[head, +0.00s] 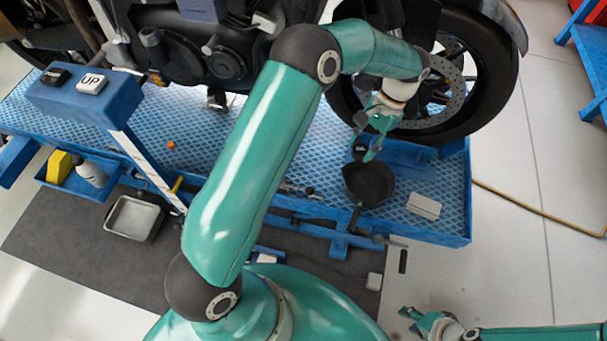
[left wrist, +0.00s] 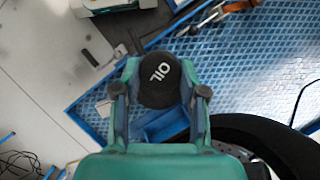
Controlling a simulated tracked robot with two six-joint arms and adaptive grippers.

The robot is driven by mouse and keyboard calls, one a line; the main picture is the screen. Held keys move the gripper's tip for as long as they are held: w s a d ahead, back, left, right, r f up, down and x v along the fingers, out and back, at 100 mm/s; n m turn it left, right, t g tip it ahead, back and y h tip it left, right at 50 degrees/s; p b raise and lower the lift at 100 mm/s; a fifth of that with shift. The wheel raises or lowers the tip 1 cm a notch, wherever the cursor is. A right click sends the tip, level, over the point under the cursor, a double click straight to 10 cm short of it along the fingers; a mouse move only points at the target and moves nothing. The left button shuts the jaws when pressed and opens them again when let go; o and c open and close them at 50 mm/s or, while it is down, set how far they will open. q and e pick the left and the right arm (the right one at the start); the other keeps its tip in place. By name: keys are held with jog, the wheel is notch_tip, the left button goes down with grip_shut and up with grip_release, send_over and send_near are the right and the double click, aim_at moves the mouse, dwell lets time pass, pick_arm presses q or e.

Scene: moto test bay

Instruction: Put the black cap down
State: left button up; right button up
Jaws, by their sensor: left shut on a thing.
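The black cap, marked OIL in white, sits between the fingers of my left gripper (left wrist: 160,100) in the left wrist view. The cap (left wrist: 160,80) also shows in the head view (head: 359,151), at the fingertips of my left gripper (head: 369,140). The gripper is shut on it, above the blue platform (head: 455,190) and near the motorcycle's wheel. I cannot tell the height of the cap over the platform. My right gripper (head: 412,320) is at the bottom right of the head view, away from the platform. It looks open and empty.
A black pan (head: 369,183) and a white pad (head: 424,205) are on the platform's right part. The motorcycle wheel (head: 490,75) stands behind my left gripper. A blue box with an UP button (head: 92,84) and a grey tray (head: 133,218) are at left. Floor at right is mostly clear.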

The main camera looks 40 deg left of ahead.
pick_arm(q)
jog(key=w+a+f+m+t+y+b, duration=0.1)
jog(key=a+f+m+t+y+b, duration=0.15)
jog(key=a+f+m+b, duration=1.1)
jog(key=m+t+y+b, duration=0.2)
jog(key=m+b, duration=0.2)
jog(key=b, duration=1.2)
send_over(301, 169)
jog(key=d, duration=0.1)
jog(key=shift+h, duration=0.25)
notch_tip(301, 169, down, 20)
jog(key=b, duration=0.7)
jog(key=shift+s+d, duration=0.15)
jog(key=shift+r, duration=0.15)
jog(key=o, duration=0.9)
jog(key=shift+o, duration=0.2)
